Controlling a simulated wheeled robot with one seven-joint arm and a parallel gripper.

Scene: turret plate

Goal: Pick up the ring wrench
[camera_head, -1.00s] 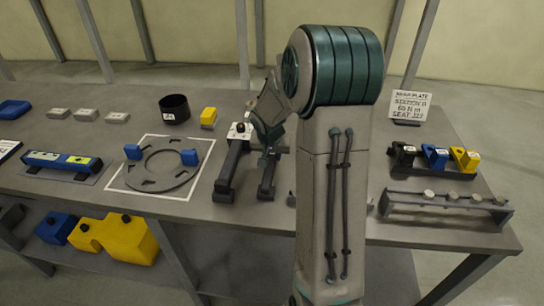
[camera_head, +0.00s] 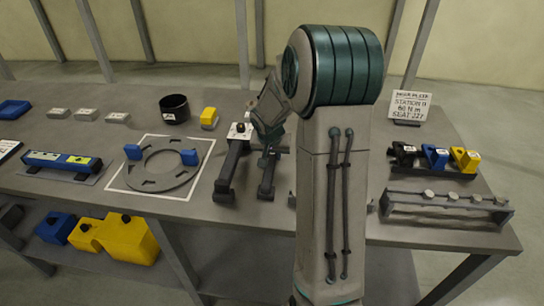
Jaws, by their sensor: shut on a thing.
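My gripper (camera_head: 269,148) is at the right-hand bar of a dark two-legged rack (camera_head: 229,168), left of my upright arm link. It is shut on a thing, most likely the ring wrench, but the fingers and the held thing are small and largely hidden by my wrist. I cannot make out the wrench's shape or whether it is clear of the rack. A white-topped block with a black knob (camera_head: 239,131) sits at the back of the left bar.
Left of the rack lies a grey ring plate (camera_head: 147,174) with blue blocks, inside a white outline. A black cup (camera_head: 175,109) and yellow block (camera_head: 209,117) stand behind. Right of my arm are a rail with several pegs (camera_head: 446,208), coloured blocks (camera_head: 435,157) and a sign (camera_head: 409,106).

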